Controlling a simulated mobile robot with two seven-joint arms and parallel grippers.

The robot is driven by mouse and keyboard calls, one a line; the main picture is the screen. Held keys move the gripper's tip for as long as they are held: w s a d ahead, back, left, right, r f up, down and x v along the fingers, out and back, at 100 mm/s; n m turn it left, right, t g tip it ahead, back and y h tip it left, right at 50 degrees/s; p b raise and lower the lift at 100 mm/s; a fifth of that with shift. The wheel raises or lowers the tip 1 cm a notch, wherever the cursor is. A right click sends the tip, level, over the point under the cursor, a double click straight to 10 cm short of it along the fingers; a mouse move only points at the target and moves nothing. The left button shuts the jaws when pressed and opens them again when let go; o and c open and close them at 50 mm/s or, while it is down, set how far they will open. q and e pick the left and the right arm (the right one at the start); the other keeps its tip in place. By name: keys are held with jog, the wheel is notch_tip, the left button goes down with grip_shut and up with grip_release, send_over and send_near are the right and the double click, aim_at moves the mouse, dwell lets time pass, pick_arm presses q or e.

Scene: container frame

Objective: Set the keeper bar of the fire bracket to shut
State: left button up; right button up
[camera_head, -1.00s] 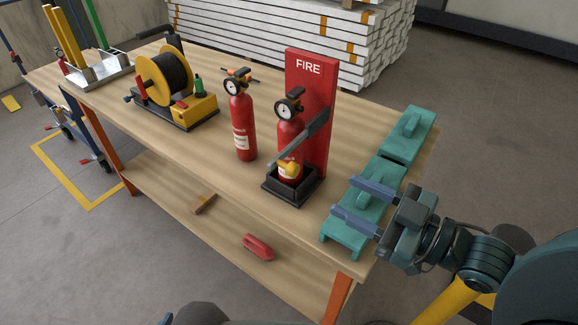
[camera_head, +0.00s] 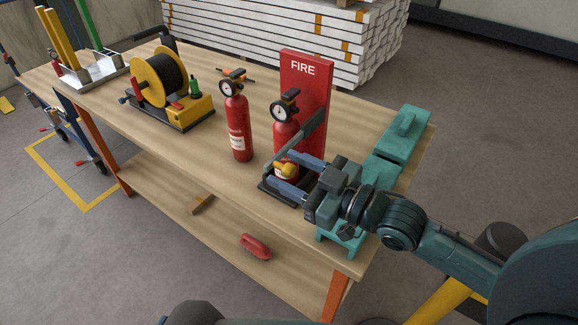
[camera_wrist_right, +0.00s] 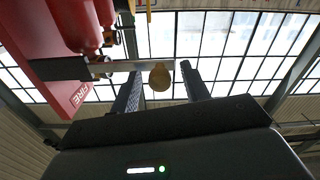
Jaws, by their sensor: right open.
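The fire bracket has a red back plate (camera_head: 308,85) marked FIRE and a black tray-like base, now partly hidden. A red extinguisher (camera_head: 285,132) with a gauge stands in it. The grey keeper bar (camera_head: 312,131) slants from the plate's right side toward the front left, past the extinguisher. A yellow knob (camera_head: 286,169) shows near its lower part. My right gripper (camera_head: 281,171) is open with its fingers on either side of the knob. In the wrist view the knob (camera_wrist_right: 159,76) lies between the spread fingers, with gaps visible. My left gripper is not in view.
A second extinguisher (camera_head: 237,125) stands left of the bracket on the wooden bench (camera_head: 200,145). Teal blocks (camera_head: 403,134) lie to the right, partly under my right arm. A yellow cable reel (camera_head: 160,85) stands farther left. The lower shelf holds a red brush (camera_head: 255,246).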

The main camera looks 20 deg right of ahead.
jog(key=shift+w+a, duration=0.25)
jog(key=shift+w, duration=0.05)
jog(key=shift+c, duration=0.3)
grip_shut()
